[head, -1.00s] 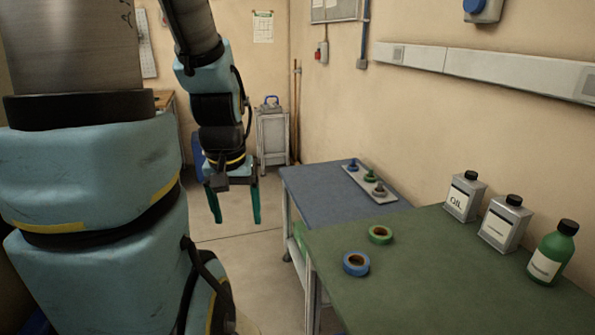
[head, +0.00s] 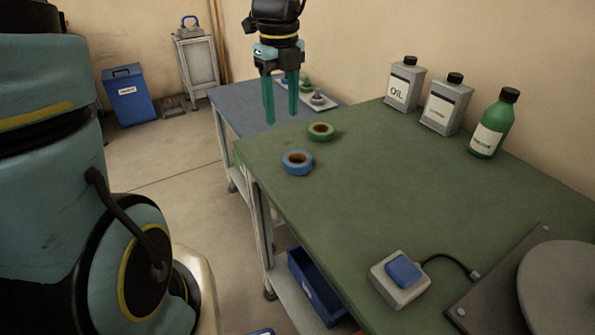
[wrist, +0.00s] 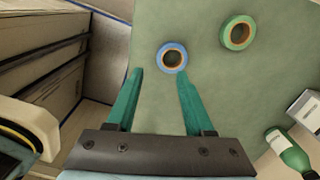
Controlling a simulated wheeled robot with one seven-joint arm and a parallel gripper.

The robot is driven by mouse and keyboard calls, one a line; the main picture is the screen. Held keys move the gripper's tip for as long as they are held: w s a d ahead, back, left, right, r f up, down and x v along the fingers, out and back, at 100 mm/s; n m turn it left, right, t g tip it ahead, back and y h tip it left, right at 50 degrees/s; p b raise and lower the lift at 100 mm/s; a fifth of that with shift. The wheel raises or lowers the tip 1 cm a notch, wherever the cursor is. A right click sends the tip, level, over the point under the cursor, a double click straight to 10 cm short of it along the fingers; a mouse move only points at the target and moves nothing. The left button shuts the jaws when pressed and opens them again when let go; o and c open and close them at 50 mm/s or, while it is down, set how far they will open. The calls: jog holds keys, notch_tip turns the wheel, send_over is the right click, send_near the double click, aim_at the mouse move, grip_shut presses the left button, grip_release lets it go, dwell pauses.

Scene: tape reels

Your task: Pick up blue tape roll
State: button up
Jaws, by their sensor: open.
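The blue tape roll (head: 297,163) lies flat on the green table top (head: 400,200), near its left edge. It also shows in the wrist view (wrist: 172,58), just beyond and between my fingertips, nearer the right one. A green tape roll (head: 320,131) lies flat behind it and to its right; the wrist view shows it at upper right (wrist: 237,33). My gripper (head: 281,118) is open and empty, pointing down above the table's far left part. Its two teal fingers (wrist: 160,76) are apart and touch neither roll.
Two oil cans (head: 405,84) (head: 440,104) and a green bottle (head: 493,124) stand along the wall side. A blue-button switch box (head: 400,278) and a round plate (head: 562,295) are at the near side. A lower blue table (head: 235,98) adjoins behind. The table's middle is clear.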

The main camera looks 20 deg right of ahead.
jog(key=s+d+f+m+b, duration=0.1)
jog(key=s+d+m+b, duration=0.1)
jog(key=d+m, duration=0.4)
jog(key=m, duration=0.1)
send_over(309, 158)
jog(key=f, duration=0.4)
jog(key=shift+s+a+f, duration=0.1)
jog(key=shift+s+f, duration=0.1)
jog(key=shift+f, duration=0.15)
jog(key=shift+w+f, duration=0.2)
jog(key=shift+f, duration=2.85)
grip_shut()
